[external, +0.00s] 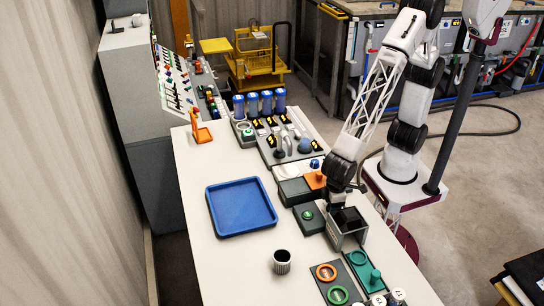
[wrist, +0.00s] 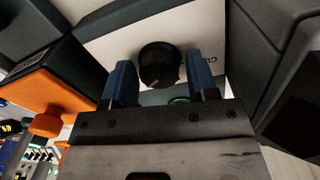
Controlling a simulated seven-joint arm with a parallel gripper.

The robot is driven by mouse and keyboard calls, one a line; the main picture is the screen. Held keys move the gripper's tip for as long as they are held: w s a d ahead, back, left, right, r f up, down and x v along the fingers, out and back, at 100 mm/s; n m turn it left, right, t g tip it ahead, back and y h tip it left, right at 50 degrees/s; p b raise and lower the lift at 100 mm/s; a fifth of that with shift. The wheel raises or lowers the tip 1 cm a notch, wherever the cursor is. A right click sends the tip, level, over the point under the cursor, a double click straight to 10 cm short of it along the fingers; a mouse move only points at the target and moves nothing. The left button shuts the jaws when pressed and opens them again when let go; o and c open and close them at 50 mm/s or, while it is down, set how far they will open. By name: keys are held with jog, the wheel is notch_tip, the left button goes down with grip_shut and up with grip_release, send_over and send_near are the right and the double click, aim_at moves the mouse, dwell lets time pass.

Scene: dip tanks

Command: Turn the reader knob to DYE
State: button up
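In the external view my wrist (external: 342,173) hides the knob.
An orange-topped box (wrist: 35,90) with an orange knob (wrist: 46,124) is close at left in the wrist view. A grey open box (external: 347,238) stands beside my gripper.

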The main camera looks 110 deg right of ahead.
jog(key=shift+o, duration=0.8)
jog(key=shift+a+r, duration=0.1)
jog(key=shift+r, duration=3.8)
jog(key=shift+d+r, duration=0.15)
jog(key=shift+d, duration=0.1)
jog(key=s+d+r+t, duration=0.1)
jog(key=s+d+r, duration=0.4)
jog(key=d, duration=0.4)
jog(key=s+d+r, duration=0.4)
jog(key=d+r, duration=0.2)
jog(key=d, duration=0.2)
jog(key=s+d+r+n+t, duration=0.1)
jog(key=s+d+r, duration=0.1)
jog(key=s+d, duration=1)
jog(key=shift+s+r+n+t, duration=0.3)
jog(key=shift+s+r+n, duration=0.1)
jog(key=shift+s, duration=1.25)
